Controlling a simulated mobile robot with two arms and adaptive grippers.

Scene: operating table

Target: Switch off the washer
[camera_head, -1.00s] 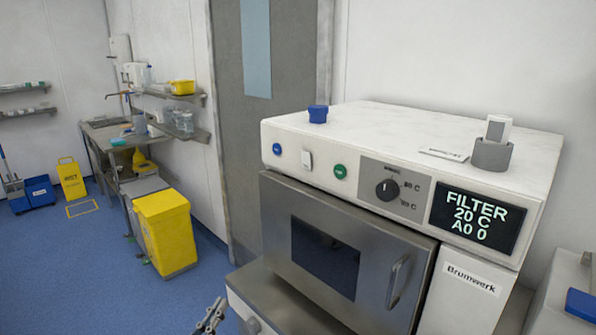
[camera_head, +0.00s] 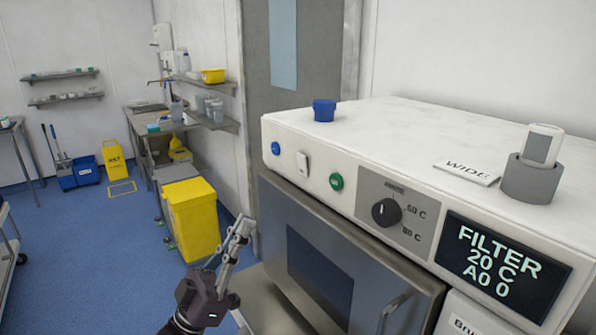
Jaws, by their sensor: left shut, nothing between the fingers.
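The washer (camera_head: 395,123) is a white-topped machine with a steel door (camera_head: 322,270) that is closed. Its front panel carries a blue button (camera_head: 276,149), a white rocker switch (camera_head: 302,164), a green button (camera_head: 336,182) and a black dial (camera_head: 386,212). The lit display (camera_head: 500,268) reads FILTER, 20 C, A0 0. My left gripper (camera_head: 243,225) is shut and empty, left of the washer and below the blue button, apart from the panel. My right gripper is not in view.
On the washer's top are a blue knob-like cap (camera_head: 324,110), a card marked WIDE (camera_head: 467,171) and a grey holder (camera_head: 532,181) with a white item. A yellow bin (camera_head: 192,222) stands on the floor at left. A cleaning bucket (camera_head: 78,175) is farther back.

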